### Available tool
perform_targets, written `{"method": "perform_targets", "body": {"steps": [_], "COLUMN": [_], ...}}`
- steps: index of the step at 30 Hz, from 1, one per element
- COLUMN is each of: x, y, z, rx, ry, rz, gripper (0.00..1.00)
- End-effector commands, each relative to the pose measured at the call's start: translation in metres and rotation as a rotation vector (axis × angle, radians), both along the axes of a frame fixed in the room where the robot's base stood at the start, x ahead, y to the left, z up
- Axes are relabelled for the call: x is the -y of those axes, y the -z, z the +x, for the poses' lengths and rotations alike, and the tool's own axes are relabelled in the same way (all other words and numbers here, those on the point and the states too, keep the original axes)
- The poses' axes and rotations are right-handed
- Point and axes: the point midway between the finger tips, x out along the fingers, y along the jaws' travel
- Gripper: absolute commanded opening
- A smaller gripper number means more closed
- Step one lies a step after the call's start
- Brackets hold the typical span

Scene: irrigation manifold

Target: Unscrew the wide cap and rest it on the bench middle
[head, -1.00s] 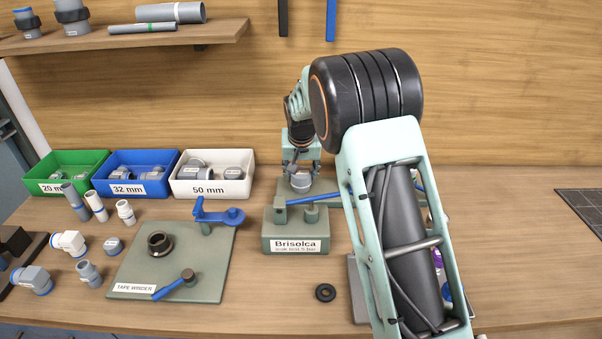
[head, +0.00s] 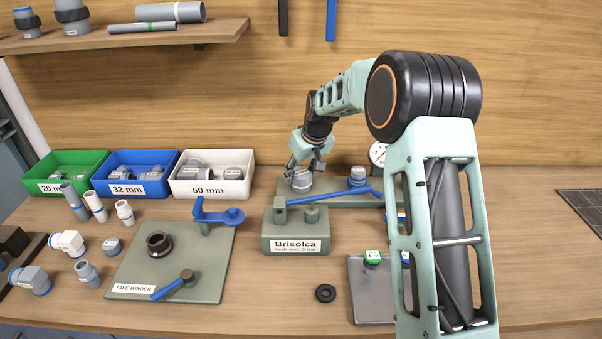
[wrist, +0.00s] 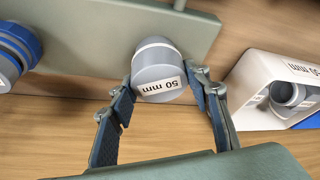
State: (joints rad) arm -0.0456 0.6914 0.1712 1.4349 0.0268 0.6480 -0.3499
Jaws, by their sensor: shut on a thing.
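The wide grey cap (head: 301,183), labelled 50 mm in the wrist view (wrist: 158,80), is at the left end of the green test-rig base (head: 340,196). A pale ring shows behind it in the wrist view. My gripper (head: 306,170) comes down on it at a tilt from above. In the wrist view my gripper (wrist: 166,82) has one finger on each side of the cap and is shut on it. Whether the cap's thread is free is hidden. The bare wooden bench (head: 270,290) lies in front of the rig.
A smaller blue-collared fitting (head: 357,177) and a gauge (head: 378,153) stand right of the cap. A blue lever (head: 325,197) crosses in front. The white 50 mm bin (head: 212,188) is to the left. A black ring (head: 325,293) lies on the front bench.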

Motion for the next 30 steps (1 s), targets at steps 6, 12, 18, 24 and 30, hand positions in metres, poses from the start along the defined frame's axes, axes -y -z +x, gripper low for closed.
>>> {"method": "perform_targets", "body": {"steps": [6,12,18,24,30], "x": [0.0016,0.0008,0.0006,0.0016,0.0013], "y": [0.0007,0.0011,0.0015,0.0009,-0.0001], "z": [-0.0007,-0.0014,-0.0016,-0.0011,-0.0012], "rx": [-0.005,-0.005,-0.005,-0.006,-0.008], "ry": [-0.205,-0.313,-0.318,-0.372,-0.585], "rz": [0.003,0.001,0.0,0.001,0.003], "gripper": [0.15,0.15,0.15,0.15,0.15]}}
